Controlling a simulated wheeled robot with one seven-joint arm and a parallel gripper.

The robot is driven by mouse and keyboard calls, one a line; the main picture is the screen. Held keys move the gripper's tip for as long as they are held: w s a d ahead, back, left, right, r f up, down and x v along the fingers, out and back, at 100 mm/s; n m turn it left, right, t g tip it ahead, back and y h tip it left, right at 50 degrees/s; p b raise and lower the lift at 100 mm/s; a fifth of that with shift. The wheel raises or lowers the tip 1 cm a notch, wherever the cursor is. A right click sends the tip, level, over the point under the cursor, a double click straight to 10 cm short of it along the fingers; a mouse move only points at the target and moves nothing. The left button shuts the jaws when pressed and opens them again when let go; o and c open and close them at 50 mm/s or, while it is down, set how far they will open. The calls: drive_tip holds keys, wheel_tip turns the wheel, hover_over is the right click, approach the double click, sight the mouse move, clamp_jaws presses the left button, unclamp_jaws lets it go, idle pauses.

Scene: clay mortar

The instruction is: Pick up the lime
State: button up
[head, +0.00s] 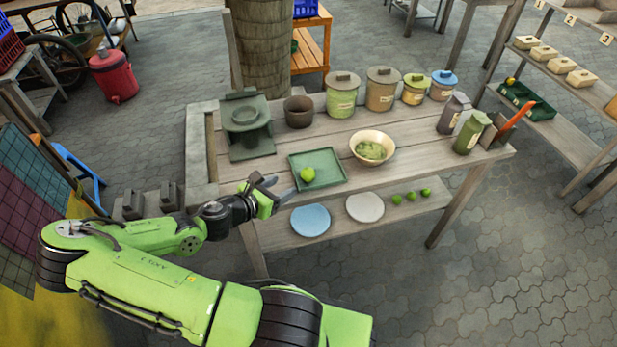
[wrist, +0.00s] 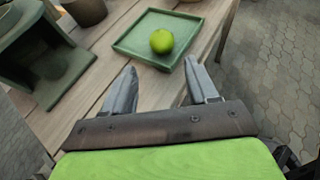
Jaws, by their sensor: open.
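A green lime (head: 307,174) sits on a square green tray (head: 332,181) near the front left of the wooden table. In the wrist view the lime (wrist: 162,41) lies ahead of the fingers, on the tray (wrist: 130,45). My gripper (head: 283,188) is open and empty, just left of the tray in the head view. In the wrist view its two fingers (wrist: 163,88) are spread, with bare tabletop between them and the lime beyond their tips. Several more small limes (head: 411,195) lie on the lower shelf at the right.
A dark green press-like stand (head: 247,122) and a dark pot (head: 298,111) stand behind the tray. A cream bowl (head: 373,159) with green contents is right of it. Lidded jars (head: 342,96) line the back. Two plates (head: 311,220) lie on the lower shelf.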

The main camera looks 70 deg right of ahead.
sight(304, 176)
drive_tip(key=b+x, duration=0.3)
drive_tip(key=x, duration=1)
drive_tip(key=shift+a+f, duration=0.1)
drive_tip(key=shift+f, duration=0.05)
drive_tip(key=shift+a, duration=0.1)
drive_tip(key=c, duration=0.7)
